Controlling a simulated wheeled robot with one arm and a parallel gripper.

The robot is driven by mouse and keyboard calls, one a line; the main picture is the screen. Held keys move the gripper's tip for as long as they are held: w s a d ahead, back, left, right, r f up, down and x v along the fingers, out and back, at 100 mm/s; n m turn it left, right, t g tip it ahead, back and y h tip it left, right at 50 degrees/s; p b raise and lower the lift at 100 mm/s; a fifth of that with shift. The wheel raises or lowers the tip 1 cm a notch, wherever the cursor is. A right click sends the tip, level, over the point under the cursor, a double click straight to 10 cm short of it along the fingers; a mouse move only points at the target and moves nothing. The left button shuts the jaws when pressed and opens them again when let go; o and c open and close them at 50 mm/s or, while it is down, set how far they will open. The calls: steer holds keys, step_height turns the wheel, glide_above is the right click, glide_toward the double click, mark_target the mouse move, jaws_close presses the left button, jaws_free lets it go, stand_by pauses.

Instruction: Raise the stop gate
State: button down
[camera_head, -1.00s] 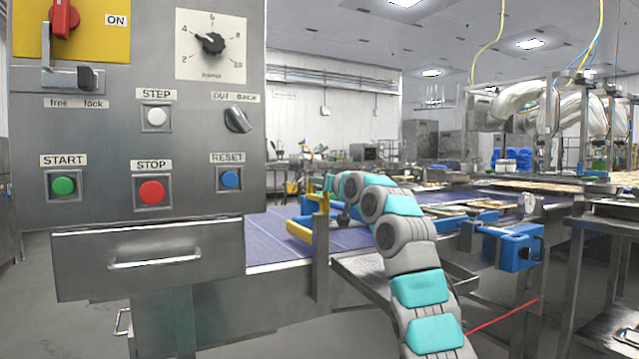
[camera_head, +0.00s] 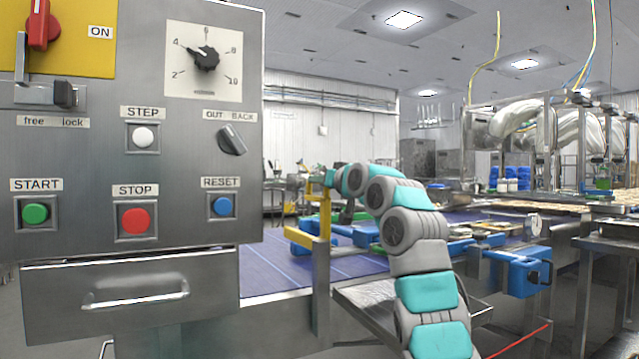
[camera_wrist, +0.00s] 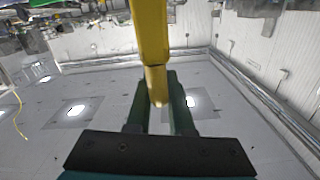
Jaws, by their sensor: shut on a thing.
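The stop gate is a yellow bar (camera_head: 325,212) at the near end of the blue conveyor belt in the head view. It rises well above a grey metal post (camera_head: 321,285), with a yellow arm (camera_head: 299,238) reaching left over the belt. My gripper (camera_head: 330,179) is at the top of the yellow bar, small and partly hidden by my arm. In the wrist view the yellow bar (camera_wrist: 151,40) runs down between the two dark green fingers of my gripper (camera_wrist: 158,84), which are shut on it.
A control panel (camera_head: 90,180) with buttons and a dial, and a drawer (camera_head: 130,300) below it, fills the left. The blue belt (camera_head: 270,265) runs behind the post. A blue clamp-like part (camera_head: 522,272) is at the right, beside metal tables.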

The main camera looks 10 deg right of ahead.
steer(key=c, duration=0.8)
jaws_free()
steer(key=shift+r, duration=0.15)
steer(key=shift+s, duration=0.1)
steer(key=b+v, duration=0.2)
steer(key=v, duration=0.5)
steer(key=shift+s+d, duration=0.15)
steer(key=shift+s, duration=0.15)
